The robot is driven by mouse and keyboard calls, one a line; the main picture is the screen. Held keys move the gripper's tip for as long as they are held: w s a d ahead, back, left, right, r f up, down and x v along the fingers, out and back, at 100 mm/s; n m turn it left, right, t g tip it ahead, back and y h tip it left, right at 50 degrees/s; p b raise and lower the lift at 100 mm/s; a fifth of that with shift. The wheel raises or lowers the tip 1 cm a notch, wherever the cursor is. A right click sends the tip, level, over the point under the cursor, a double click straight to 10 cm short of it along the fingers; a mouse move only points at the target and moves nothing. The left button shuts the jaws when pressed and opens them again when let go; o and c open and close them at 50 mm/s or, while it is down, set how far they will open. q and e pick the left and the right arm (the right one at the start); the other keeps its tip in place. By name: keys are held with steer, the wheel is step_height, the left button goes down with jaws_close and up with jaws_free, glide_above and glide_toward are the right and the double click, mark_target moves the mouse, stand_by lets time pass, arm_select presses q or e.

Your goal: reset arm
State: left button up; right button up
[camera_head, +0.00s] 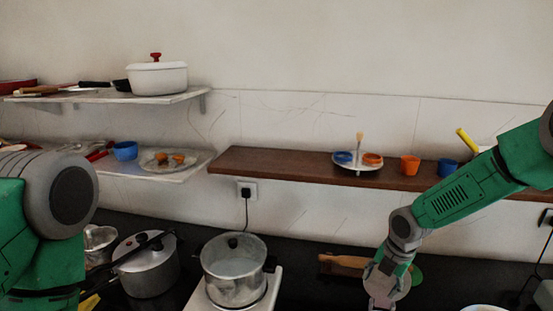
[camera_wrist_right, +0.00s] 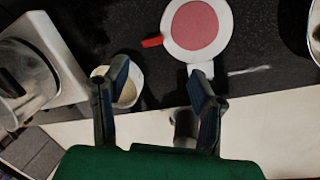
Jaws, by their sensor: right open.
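My right gripper (camera_head: 382,299) hangs low over the dark counter at the lower right of the head view, its fingertips cut off by the frame edge. In the right wrist view its two fingers (camera_wrist_right: 158,80) are spread apart with nothing held between them. A small pale bowl (camera_wrist_right: 128,90) shows beside and partly behind the left finger. A round white item with a pink centre (camera_wrist_right: 198,25) and a red tab lies beyond the fingertips. My left arm enters at the left of the head view; its gripper is outside the frame.
A lidded glass pot (camera_head: 234,270) stands on a white stove left of my right gripper. A pressure cooker (camera_head: 146,265) stands further left. A wooden rolling pin (camera_head: 343,264) lies behind the gripper. A brown shelf (camera_head: 285,168) with small cups runs above the counter.

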steer(key=s+a+f+m, duration=0.1)
steer(key=s+f+m, duration=0.3)
steer(key=s, duration=0.3)
steer(key=s+a+f+m+g+y, duration=0.1)
steer(key=s+a+f+m, duration=0.1)
steer(key=s+f+m, duration=0.4)
steer(key=s+a+f+m, duration=0.1)
steer(key=s+f+m, duration=0.15)
steer(key=s, duration=0.65)
steer(key=s+d+m+g+h, duration=0.1)
steer(key=s+d+m, duration=0.2)
steer(key=s+m, duration=0.5)
steer(key=s+d+m+h, duration=0.1)
steer(key=s+d+m, duration=0.1)
steer(key=s+m, duration=0.6)
step_height(320, 180, down, 18)
steer(key=n+b, duration=0.2)
steer(key=b, duration=1.7)
steer(key=shift+a+r+t, duration=0.2)
steer(key=shift+t, duration=0.2)
steer(key=shift+s, duration=0.1)
